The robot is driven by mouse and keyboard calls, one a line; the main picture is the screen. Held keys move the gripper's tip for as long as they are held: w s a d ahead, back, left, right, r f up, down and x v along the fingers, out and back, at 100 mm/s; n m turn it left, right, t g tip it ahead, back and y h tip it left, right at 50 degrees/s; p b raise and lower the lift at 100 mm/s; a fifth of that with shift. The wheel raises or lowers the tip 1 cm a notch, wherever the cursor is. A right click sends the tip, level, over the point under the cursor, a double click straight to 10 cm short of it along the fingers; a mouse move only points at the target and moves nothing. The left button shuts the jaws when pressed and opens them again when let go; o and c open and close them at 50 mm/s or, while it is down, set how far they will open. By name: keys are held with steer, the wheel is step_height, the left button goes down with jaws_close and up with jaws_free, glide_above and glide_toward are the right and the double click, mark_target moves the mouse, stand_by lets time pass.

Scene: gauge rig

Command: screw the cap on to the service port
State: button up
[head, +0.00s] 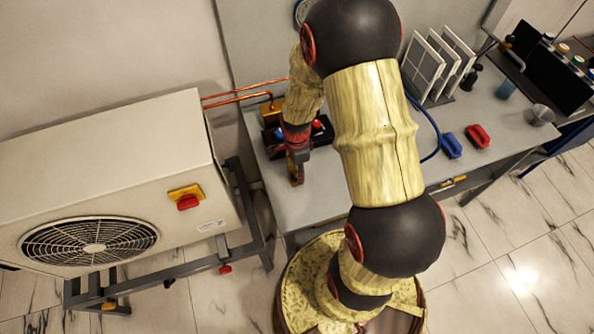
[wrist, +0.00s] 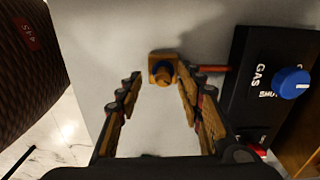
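My gripper (wrist: 159,78) is open in the wrist view, its two fingers wide apart with only pale surface between them. Just beyond the fingertips is a small brass fitting with a blue ring and a round end (wrist: 163,73), on a square brass block; it looks like the service port. It lies between the finger lines, not gripped. In the head view my gripper (head: 296,170) hangs over the left part of the bench, in front of the brass block (head: 271,114) with copper pipes. I cannot make out a separate cap in either view.
A black GAS panel with a blue knob (wrist: 291,83) stands close right of the fingers. A large outdoor unit (head: 110,170) is left of the bench. Filter panels (head: 440,65), a blue clamp-like item (head: 451,145) and a red one (head: 478,136) are on the right side.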

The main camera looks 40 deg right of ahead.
steer(key=shift+o, duration=1)
steer(key=shift+w+r, duration=0.15)
steer(key=shift+r, duration=0.45)
step_height(320, 180, up, 11)
steer(key=shift+f, duration=0.1)
